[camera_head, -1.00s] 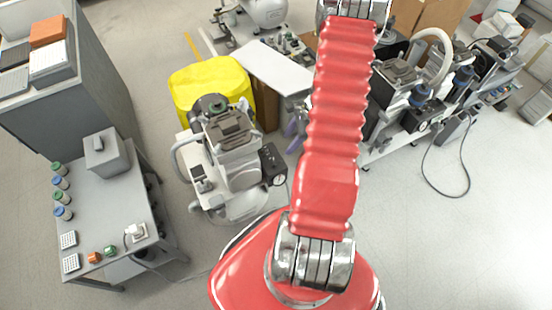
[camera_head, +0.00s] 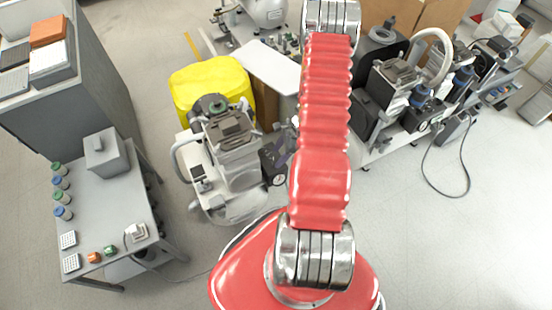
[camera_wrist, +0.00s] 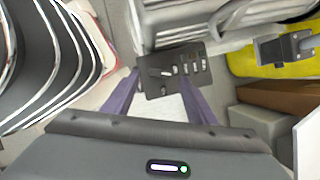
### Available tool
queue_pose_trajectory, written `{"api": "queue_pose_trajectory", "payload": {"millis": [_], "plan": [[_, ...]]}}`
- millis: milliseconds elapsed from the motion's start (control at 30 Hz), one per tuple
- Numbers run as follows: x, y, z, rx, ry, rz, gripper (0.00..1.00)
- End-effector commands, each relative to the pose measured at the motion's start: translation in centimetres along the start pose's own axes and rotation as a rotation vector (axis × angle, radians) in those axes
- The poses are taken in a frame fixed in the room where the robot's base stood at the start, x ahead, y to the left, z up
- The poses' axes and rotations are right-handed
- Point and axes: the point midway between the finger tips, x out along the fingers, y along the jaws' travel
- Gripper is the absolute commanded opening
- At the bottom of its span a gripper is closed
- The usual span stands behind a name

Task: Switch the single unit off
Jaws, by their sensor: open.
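The single unit (camera_head: 232,165) is a pale wheeled compressor with a grey motor top, standing alone left of my arm. A black control box with a round gauge (camera_head: 274,163) is on its right side. A dark panel (camera_wrist: 178,84) with a light lever (camera_wrist: 158,72) and several small knobs lies just beyond the fingertips. Contact cannot be told.
A yellow-covered bin (camera_head: 208,82) stands behind the unit. A grey table (camera_head: 108,205) with jars and small boxes is at left. A bench of other compressors (camera_head: 400,130) is at right. Open floor lies at lower right.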

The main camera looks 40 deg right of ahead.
Motion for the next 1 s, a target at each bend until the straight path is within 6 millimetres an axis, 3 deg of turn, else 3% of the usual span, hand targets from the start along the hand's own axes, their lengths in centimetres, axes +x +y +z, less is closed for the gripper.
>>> {"api": "queue_pose_trajectory", "payload": {"millis": [300,700,1000], "plan": [[3.4,0.1,0.0,0.001,-0.001,0.002,0.52],[3.8,0.0,0.0,-0.001,0.0,0.0,0.51],[3.8,0.0,0.0,0.0,0.0,0.0,0.3]]}}
